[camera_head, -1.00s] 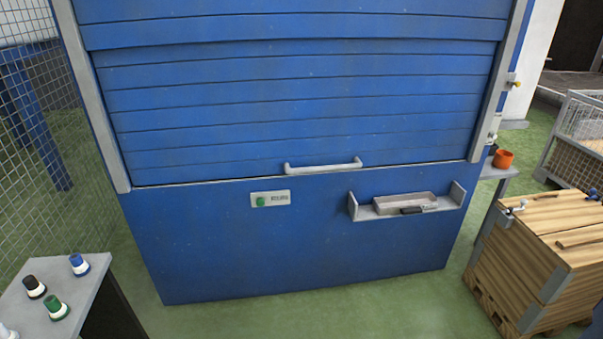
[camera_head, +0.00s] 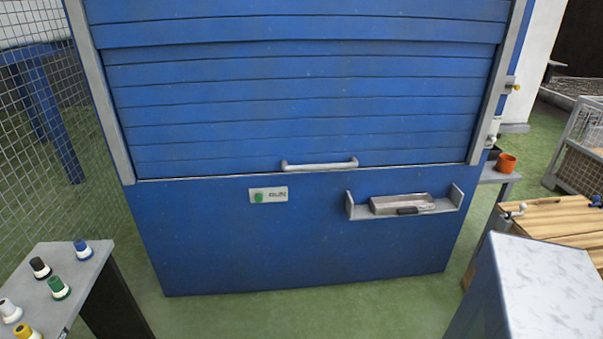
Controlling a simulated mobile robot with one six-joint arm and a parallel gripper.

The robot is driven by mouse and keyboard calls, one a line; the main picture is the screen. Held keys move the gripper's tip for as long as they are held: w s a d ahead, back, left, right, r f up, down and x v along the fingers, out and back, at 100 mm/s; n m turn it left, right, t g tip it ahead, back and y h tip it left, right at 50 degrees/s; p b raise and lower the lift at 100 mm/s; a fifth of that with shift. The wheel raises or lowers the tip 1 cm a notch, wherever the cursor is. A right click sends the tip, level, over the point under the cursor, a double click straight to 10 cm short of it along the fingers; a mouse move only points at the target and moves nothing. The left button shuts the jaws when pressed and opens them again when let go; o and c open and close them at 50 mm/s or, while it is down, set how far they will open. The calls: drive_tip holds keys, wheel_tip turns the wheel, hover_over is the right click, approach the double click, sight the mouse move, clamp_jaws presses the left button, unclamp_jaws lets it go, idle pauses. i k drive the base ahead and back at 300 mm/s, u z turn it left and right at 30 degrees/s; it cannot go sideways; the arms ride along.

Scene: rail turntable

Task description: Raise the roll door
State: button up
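The blue slatted roll door (camera_head: 300,105) fills the upper middle of the head view, between two grey side rails. It is down, with its bottom edge against the blue lower panel (camera_head: 220,235). A light grey bar handle (camera_head: 320,164) sits at the middle of its bottom edge. A small plate with a green button (camera_head: 258,196) is on the panel below the handle. My gripper is not in the picture, and nothing touches the handle.
A shelf with a tray (camera_head: 400,204) juts from the panel at right. A grey table with several coloured knobs (camera_head: 57,287) stands at lower left. A pale-topped blue block (camera_head: 540,290) fills the lower right, before a wooden crate (camera_head: 550,218). Green floor (camera_head: 300,310) lies between.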

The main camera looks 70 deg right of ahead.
sight(288, 106)
drive_tip(key=u, duration=0.15)
drive_tip(key=k, duration=1.25)
drive_tip(key=z, duration=1.1)
drive_tip(key=i, duration=1.05)
drive_tip(key=u, duration=0.2)
